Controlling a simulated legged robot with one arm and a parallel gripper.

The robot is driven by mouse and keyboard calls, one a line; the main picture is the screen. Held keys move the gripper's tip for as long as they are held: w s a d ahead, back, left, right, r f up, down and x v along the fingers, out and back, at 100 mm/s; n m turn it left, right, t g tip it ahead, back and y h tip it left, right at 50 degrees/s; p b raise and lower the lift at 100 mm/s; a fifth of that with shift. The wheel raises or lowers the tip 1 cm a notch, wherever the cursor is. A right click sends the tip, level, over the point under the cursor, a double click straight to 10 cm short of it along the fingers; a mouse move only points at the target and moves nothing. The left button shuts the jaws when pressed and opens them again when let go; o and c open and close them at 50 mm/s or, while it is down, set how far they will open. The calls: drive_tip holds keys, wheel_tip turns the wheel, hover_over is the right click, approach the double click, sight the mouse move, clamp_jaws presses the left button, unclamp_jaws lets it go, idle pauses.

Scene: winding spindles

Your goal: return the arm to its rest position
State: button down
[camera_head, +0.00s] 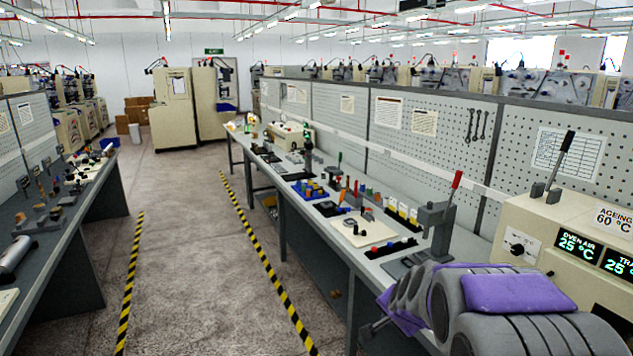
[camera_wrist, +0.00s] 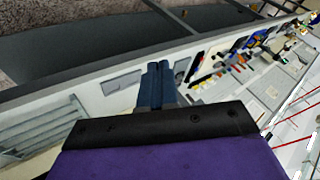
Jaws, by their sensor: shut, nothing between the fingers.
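My arm, grey with purple covers, lies low at the bottom right of the head view, over the front of the right-hand bench (camera_head: 330,255). My gripper (camera_wrist: 160,72) shows in the wrist view as two dark blue fingers side by side. They are shut and nothing is between them. The wrist picture is tilted, with the bench running diagonally behind the fingers. In the head view the arm hides part of the bench's near end.
A beige oven box (camera_head: 570,240) with displays stands right of my arm. A grey lever press (camera_head: 436,228) with a red knob stands just behind the arm. Coloured tools and trays line the bench. The aisle (camera_head: 185,250) between striped floor lines is clear.

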drive_tip(key=s+a+n+g, duration=0.1)
drive_tip(key=s+n+g, duration=0.3)
drive_tip(key=s, duration=1.6)
drive_tip(key=s+a+n+g, duration=0.2)
drive_tip(key=s+n+g, duration=0.3)
drive_tip(key=s, duration=1.6)
drive_tip(key=shift+s+n, duration=0.25)
drive_tip(key=shift+n, duration=0.25)
drive_tip(key=shift+d, duration=0.1)
